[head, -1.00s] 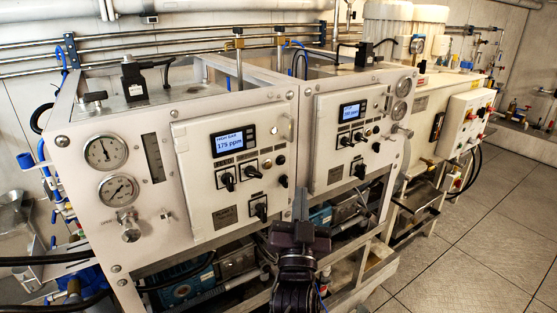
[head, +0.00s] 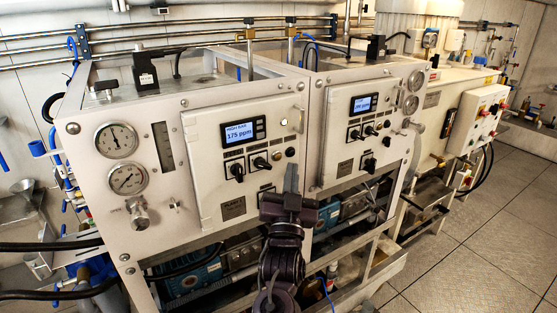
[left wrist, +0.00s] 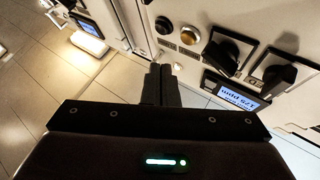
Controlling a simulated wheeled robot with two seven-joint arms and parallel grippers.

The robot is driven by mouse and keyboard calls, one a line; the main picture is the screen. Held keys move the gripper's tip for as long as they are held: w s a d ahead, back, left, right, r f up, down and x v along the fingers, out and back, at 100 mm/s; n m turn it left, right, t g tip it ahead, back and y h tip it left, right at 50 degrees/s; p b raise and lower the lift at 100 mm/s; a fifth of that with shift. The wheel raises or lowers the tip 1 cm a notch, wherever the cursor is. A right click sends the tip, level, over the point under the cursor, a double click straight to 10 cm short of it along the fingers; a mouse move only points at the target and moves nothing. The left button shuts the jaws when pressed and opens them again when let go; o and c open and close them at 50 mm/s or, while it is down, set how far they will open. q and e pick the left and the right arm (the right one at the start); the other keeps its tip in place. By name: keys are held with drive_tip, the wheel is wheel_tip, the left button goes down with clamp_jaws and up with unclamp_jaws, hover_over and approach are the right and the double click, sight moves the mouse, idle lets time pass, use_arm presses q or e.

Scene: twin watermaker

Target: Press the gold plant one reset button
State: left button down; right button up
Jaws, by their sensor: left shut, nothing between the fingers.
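The left plant panel (head: 205,185) has a lit display (head: 238,132) reading 175 ppm and black rotary knobs (head: 236,171). Right of the knobs is a small gold button (head: 277,156), with a dark round button (head: 290,152) beside it. In the left wrist view the panel is upside down, with the gold button (left wrist: 190,35) and dark button (left wrist: 163,25) just beyond the fingertips. My left gripper (head: 291,172) is shut and empty, its fingers pointing up below the two buttons. In the wrist view its fingertips (left wrist: 160,70) appear apart from the gold button. My right gripper is out of view.
A similar second panel (head: 345,165) with its own display and knobs stands to the right. Pressure gauges (head: 116,138) sit left of the first panel. Pumps and pipes fill the frame below. The tiled floor (head: 480,235) at right is clear.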

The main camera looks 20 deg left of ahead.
use_arm(q)
drive_tip(key=shift+w+a, duration=0.75)
drive_tip(key=shift+a, duration=0.25)
idle(1.4)
drive_tip(key=shift+w+a, duration=0.3)
drive_tip(key=shift+w+a, duration=0.25)
drive_tip(key=shift+a, duration=0.1)
idle(0.8)
drive_tip(key=shift+s+d, duration=0.55)
drive_tip(key=shift+d, duration=0.1)
idle(0.3)
drive_tip(key=s+d, duration=0.1)
drive_tip(key=d, duration=0.1)
drive_tip(key=s+d+p, duration=0.1)
drive_tip(key=s+d, duration=0.1)
idle(0.4)
